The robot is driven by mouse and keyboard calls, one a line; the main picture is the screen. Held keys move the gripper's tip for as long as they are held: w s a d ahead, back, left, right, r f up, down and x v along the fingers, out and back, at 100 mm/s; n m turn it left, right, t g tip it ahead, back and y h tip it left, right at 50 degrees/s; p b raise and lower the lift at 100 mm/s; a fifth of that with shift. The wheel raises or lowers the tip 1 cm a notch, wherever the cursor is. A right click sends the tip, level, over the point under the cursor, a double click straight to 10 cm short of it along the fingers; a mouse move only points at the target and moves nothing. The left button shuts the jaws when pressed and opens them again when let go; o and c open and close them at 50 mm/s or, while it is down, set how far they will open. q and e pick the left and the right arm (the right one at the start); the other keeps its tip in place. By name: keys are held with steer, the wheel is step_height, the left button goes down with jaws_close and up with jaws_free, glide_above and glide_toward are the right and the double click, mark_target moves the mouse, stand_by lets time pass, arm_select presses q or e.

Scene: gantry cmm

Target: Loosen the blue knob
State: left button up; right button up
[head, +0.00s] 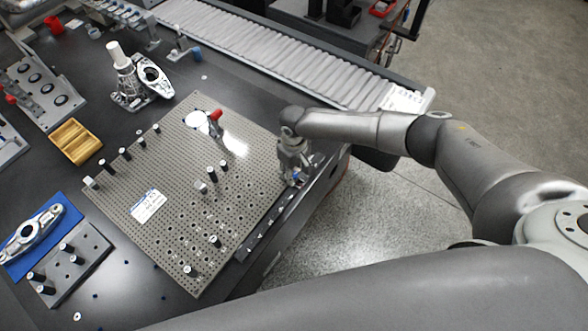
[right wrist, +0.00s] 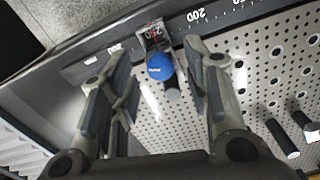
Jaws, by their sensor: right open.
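The round blue knob (right wrist: 159,66) shows in the right wrist view, beside a ruled dark rail (right wrist: 222,13) along the plate's edge. A small clear piece with red marks (right wrist: 153,36) sits directly against it. My right gripper (right wrist: 155,52) is open, with one finger to each side of the knob in the picture and gaps between. Neither finger visibly touches it. In the head view my right gripper (head: 294,168) points down at the right edge of the perforated plate (head: 160,235), and only a bit of blue (head: 297,178) shows there. My left gripper is not in view.
Dark posts (head: 215,241) and a red-handled clamp (head: 215,116) stand on the plate. A roller conveyor (head: 290,55) runs behind. A wooden tray (head: 75,141), a metal part on a stand (head: 125,80) and a blue mat (head: 22,262) lie left.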

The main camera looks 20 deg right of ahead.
steer(key=shift+f, duration=0.25)
jaws_close()
steer(key=shift+n, duration=1.5)
jaws_free()
steer(key=shift+r, duration=0.1)
